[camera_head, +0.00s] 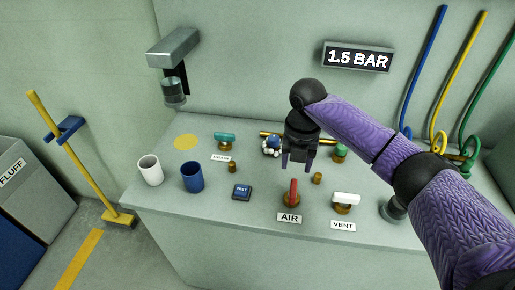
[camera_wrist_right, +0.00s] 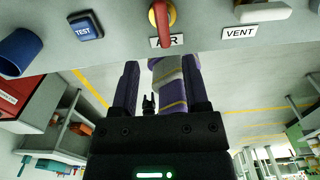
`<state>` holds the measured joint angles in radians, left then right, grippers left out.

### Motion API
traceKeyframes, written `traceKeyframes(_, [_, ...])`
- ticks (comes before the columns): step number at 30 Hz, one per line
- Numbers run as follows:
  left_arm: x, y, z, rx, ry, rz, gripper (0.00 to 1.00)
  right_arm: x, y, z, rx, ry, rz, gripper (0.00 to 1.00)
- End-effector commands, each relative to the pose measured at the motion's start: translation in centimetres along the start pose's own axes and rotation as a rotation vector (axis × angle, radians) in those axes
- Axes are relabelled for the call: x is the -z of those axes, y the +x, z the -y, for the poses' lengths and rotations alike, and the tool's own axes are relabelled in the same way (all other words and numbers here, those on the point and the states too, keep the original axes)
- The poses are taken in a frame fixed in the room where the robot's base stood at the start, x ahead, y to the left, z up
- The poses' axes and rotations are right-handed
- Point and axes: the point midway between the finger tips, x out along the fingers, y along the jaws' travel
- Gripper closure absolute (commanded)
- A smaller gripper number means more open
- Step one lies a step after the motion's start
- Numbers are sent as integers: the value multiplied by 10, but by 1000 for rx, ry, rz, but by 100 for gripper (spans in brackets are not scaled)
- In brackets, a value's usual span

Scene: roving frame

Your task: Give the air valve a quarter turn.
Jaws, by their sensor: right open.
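The air valve (camera_head: 292,192) has a red bar handle on a round brass base. It stands on the grey counter behind the white AIR label (camera_head: 289,217). In the right wrist view the red handle (camera_wrist_right: 163,25) shows at the top middle, partly covering the label. My right gripper (camera_head: 299,167) is open and empty, with its fingers pointing down. In the head view it appears just above and behind the red handle, apart from it. In the right wrist view the open fingers (camera_wrist_right: 160,80) point towards the valve. My left gripper is not in view.
A white-handled VENT valve (camera_head: 346,201) stands right of the air valve, and a blue TEST button (camera_head: 242,191) left of it. A small brass knob (camera_head: 317,178) is close behind. Blue (camera_head: 192,177) and white (camera_head: 150,170) cups stand left. A sign (camera_head: 357,57) reads 1.5 BAR.

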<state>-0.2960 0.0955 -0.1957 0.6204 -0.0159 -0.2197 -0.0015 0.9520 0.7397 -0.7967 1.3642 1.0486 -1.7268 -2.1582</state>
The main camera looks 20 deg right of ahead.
Motion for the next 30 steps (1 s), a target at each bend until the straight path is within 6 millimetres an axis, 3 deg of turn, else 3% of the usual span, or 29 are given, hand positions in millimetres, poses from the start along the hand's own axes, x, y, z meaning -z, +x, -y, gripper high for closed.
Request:
traceKeyframes(2, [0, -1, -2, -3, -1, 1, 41, 1, -6, 2, 9, -35, -4, 41])
traceKeyframes(4, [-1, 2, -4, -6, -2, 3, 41, 1, 1, 2, 12, -44, -7, 41])
traceKeyframes(12, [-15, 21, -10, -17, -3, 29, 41, 2, 67, 3, 12, -40, -9, 41])
traceKeyframes(15, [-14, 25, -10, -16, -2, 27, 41, 2, 83, 3, 11, -41, -7, 41])
traceKeyframes(26, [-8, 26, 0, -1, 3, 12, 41, 2, 92, 3, 10, -40, -5, 41])
traceKeyframes(30, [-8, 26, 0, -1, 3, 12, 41, 2, 92, 3, 10, -40, -5, 69])
